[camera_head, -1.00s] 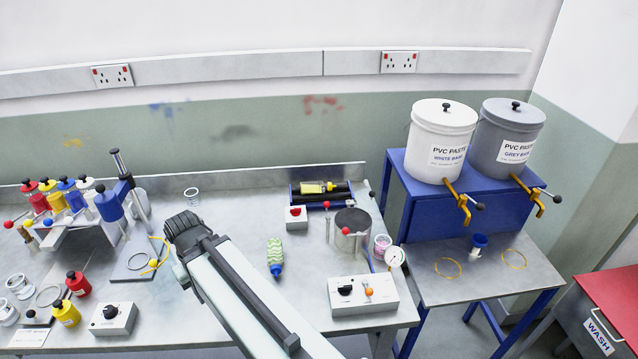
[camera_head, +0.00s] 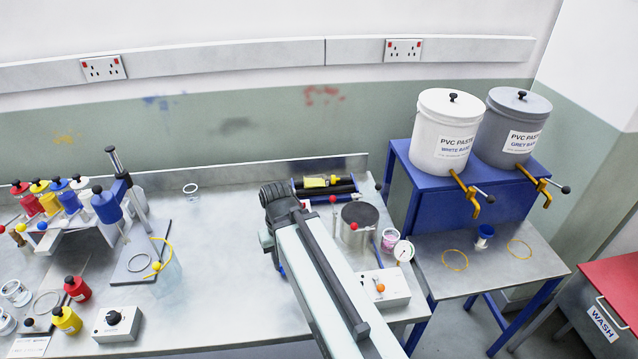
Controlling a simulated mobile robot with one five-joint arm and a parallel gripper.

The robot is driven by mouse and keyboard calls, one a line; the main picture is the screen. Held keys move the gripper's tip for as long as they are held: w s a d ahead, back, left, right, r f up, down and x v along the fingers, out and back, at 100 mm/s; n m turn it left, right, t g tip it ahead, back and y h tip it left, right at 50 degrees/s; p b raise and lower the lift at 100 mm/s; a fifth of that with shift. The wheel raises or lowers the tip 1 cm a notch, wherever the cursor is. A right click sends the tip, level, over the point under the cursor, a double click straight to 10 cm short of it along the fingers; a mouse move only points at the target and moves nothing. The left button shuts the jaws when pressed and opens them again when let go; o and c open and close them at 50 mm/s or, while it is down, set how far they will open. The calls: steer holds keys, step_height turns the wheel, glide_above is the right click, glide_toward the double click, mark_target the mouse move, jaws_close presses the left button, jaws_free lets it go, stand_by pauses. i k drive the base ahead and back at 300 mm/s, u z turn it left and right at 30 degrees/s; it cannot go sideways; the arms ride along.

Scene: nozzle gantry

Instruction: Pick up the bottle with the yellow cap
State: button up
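A small yellow bottle (camera_head: 316,182) lies on its side on black rollers at the back of the bench. Its cap end points right and looks yellow, but it is too small to be sure. My arm (camera_head: 320,270) reaches up from the bottom of the picture, its dark end joint (camera_head: 277,197) just left of the rollers. My gripper's fingers do not show. A green-and-white zigzag bottle seen earlier is now almost wholly hidden behind my arm.
A metal pot (camera_head: 360,222) and a control box (camera_head: 385,288) stand right of my arm. A bottle rack (camera_head: 75,222) and a grey control box (camera_head: 117,322) stand left. Bench between is mostly clear. Two paste buckets (camera_head: 441,135) stand on a blue stand (camera_head: 470,195).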

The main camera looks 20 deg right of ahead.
mark_target(316, 181)
steer(key=u, duration=0.1)
steer(key=k, duration=0.15)
steer(key=u, duration=2.2)
steer(key=k, duration=0.7)
steer(key=z, duration=1.05)
steer(key=i, duration=1)
steer(key=u, duration=0.05)
